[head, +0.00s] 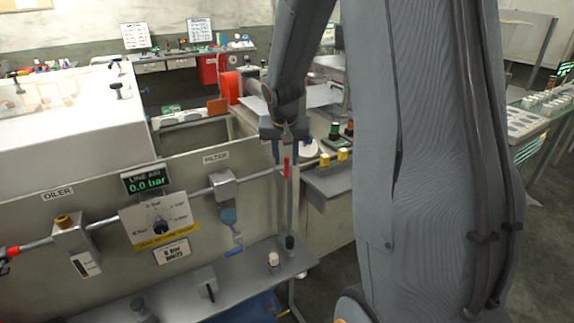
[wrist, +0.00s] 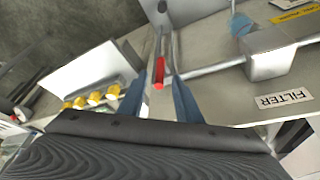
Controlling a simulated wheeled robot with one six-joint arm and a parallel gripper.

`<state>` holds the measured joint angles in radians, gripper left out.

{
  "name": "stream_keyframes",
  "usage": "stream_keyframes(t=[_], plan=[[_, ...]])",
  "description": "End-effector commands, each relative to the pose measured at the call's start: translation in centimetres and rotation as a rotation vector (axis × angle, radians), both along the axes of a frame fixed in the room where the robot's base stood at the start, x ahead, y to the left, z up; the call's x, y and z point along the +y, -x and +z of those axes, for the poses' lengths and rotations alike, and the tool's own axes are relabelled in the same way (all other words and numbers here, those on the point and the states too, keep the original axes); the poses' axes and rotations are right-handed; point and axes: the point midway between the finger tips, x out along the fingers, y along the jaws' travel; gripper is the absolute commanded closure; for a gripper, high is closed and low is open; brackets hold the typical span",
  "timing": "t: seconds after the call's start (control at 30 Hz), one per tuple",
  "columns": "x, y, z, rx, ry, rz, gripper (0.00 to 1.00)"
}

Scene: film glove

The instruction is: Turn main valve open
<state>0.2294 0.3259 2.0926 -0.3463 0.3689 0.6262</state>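The main valve appears to be the small red lever (head: 286,167) at the right end of the air line; it stands upright, across the pipe (head: 262,175). In the wrist view the red lever (wrist: 159,73) shows between my two blue fingers, with the pipe (wrist: 208,67) meeting it from the right. My gripper (head: 284,150) points down at the lever from above in the head view. In the wrist view my gripper (wrist: 159,92) is open, a finger on each side of the lever with gaps showing. I cannot tell whether a finger touches it.
The line air display (head: 146,182) reads 0.0 bar. A dial plate (head: 160,224), an oiler (head: 76,245) and a filter (head: 224,190) sit along the pipe to the left. A console with yellow knobs (head: 342,155) stands close on the right. A grey shelf (head: 240,278) lies below.

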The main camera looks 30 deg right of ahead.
Motion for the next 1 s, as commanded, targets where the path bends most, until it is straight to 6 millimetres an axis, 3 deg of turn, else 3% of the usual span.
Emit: stream_keyframes(t=[0.3,0.7,0.73,0.9,1.0], plan=[[-0.8,-1.2,-3.5,0.001,0.0,-0.001,0.69],[-1.0,-1.4,-4.2,0.0,0.0,-0.001,0.69],[-1.0,-1.4,-4.2,0.0,0.0,-0.001,0.71],[-1.0,-1.4,-4.2,0.0,0.0,-0.001,0.99],[-1.0,-1.4,-4.2,0.0,0.0,-0.001,1.0]])
